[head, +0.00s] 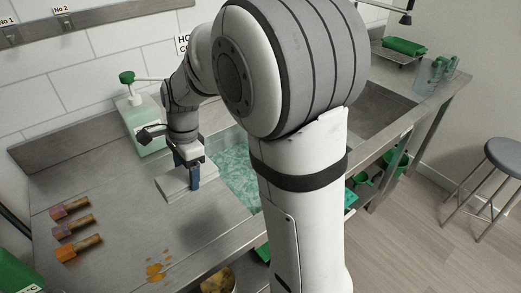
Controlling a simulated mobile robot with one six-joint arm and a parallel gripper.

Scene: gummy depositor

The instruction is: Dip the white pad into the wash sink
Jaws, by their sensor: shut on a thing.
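My gripper (188,172) points down at the left side of the wash sink and is shut on the white pad (172,187). The pad looks flat and pale, and it is at or just above the steel counter; I cannot tell whether it touches. The wash sink (236,172) lies just right of the pad and holds greenish, foamy water. My arm hides much of the sink's right part.
A soap bottle with a green pump (141,120) stands close behind my gripper. An orange-brown spill (157,270) is near the front edge. A second basin (380,108) and a stool (502,155) are at right.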

